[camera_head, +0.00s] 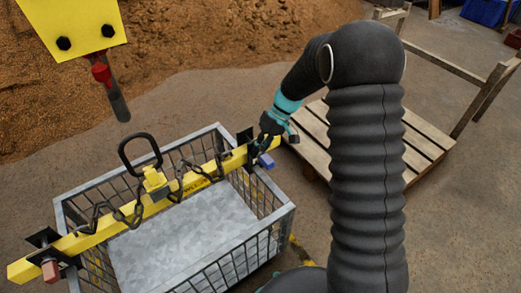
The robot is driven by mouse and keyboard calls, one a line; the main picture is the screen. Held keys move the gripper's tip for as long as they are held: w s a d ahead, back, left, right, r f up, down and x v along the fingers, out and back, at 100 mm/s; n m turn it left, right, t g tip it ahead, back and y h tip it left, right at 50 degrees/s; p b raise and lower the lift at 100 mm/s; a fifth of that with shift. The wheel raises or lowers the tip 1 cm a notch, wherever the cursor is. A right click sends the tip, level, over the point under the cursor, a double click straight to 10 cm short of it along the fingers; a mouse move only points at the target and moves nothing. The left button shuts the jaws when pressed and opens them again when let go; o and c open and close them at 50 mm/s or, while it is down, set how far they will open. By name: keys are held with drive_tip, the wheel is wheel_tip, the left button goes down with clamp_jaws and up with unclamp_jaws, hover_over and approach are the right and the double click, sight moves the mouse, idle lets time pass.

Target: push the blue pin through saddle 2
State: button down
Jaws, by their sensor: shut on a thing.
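The blue pin (266,161) shows as a small blue block at the right end of the yellow beam, beside a black saddle bracket (245,135). A second black saddle (42,238) is at the beam's left end, with a red pin (50,271) beside it. I cannot read any saddle number. My gripper (262,148) is at the right saddle, just above the blue block, and is shut on the blue pin. The dark fingers hide the grip, and how deep the pin sits in the saddle is not visible.
The yellow beam (97,236) lies across a wire basket (225,272), with chains and a black lifting ring (139,150). A yellow hook block (75,25) hangs at upper left. A wooden pallet (418,150) lies at right. Grain is heaped behind; the floor between is clear.

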drive_tip(key=shift+w+a+r, duration=0.15)
drive_tip(key=shift+a, duration=0.2)
drive_tip(key=c, duration=1.1)
unclamp_jaws()
drive_tip(key=shift+a, duration=0.1)
drive_tip(key=shift+d+r, duration=0.1)
drive_tip(key=shift+d, duration=0.1)
drive_tip(key=shift+w+d+r, duration=0.1)
drive_tip(key=shift+w+r, duration=0.05)
drive_tip(key=v, duration=1.1)
drive_tip(key=shift+d, duration=0.2)
